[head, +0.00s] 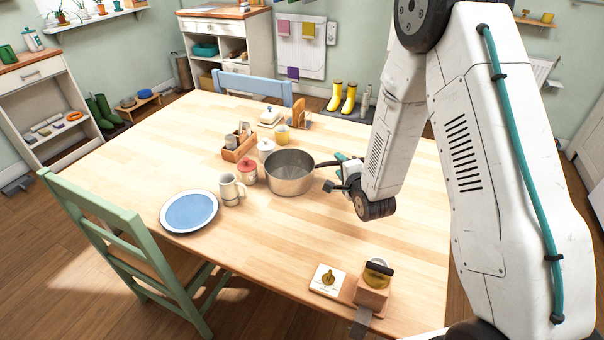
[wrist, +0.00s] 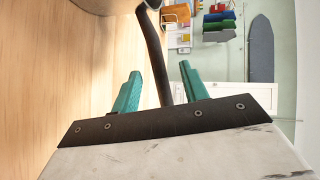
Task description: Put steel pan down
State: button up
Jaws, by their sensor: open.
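The steel pan (head: 290,173) is on the wooden table (head: 330,230), near its middle, with its dark handle (head: 327,164) pointing right. My gripper (head: 341,172) is at the handle's end, at the right of the pan. In the wrist view my gripper's two teal fingers (wrist: 158,90) stand apart, with the dark handle (wrist: 153,50) running between them. A gap shows between the handle and each finger. Only part of the pan's body (wrist: 95,6) shows at the top edge of the wrist view.
Close left of the pan are a red-lidded jar (head: 247,172), a mug (head: 231,189) and a white jar (head: 265,149). A blue plate (head: 189,211) lies farther left. A wooden block with a handled tool (head: 373,285) stands at the front. The table between is clear.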

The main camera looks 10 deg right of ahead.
jog(key=x, duration=0.4)
jog(key=shift+w+d+f, duration=0.1)
jog(key=shift+w, duration=0.05)
grip_shut()
